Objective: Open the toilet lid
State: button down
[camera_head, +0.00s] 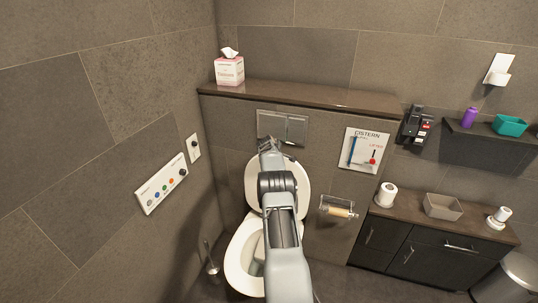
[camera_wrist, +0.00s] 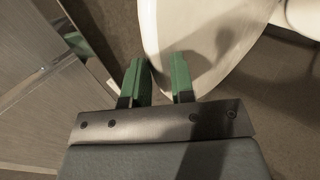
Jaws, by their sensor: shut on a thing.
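The toilet lid (camera_head: 299,172) is white and stands raised, close to upright, against the back wall below the flush plate. My arm hides its middle in the head view. The toilet bowl (camera_head: 235,264) is below it with its opening showing, partly covered by my arm. My gripper (camera_head: 268,146) is at the lid's upper edge. In the wrist view, the green fingers of my gripper (camera_wrist: 158,68) are on either side of the rim of the white lid (camera_wrist: 205,35), shut on it.
The flush plate (camera_head: 283,127) is close behind my gripper, under a dark ledge (camera_head: 310,97) with a tissue box (camera_head: 229,70). A paper holder (camera_head: 338,208) and dark cabinet (camera_head: 430,250) are to the right. A toilet brush (camera_head: 211,262) and the side wall are to the left.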

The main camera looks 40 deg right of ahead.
jog(key=shift+w+d+f, duration=0.15)
jog(key=shift+f, duration=0.25)
jog(key=c, duration=1.2)
grip_release()
jog(key=shift+o, duration=0.9)
jog(key=shift+d, duration=0.1)
jog(key=shift+r, duration=0.15)
jog(key=b+v, duration=0.3)
jog(key=v, duration=1.1)
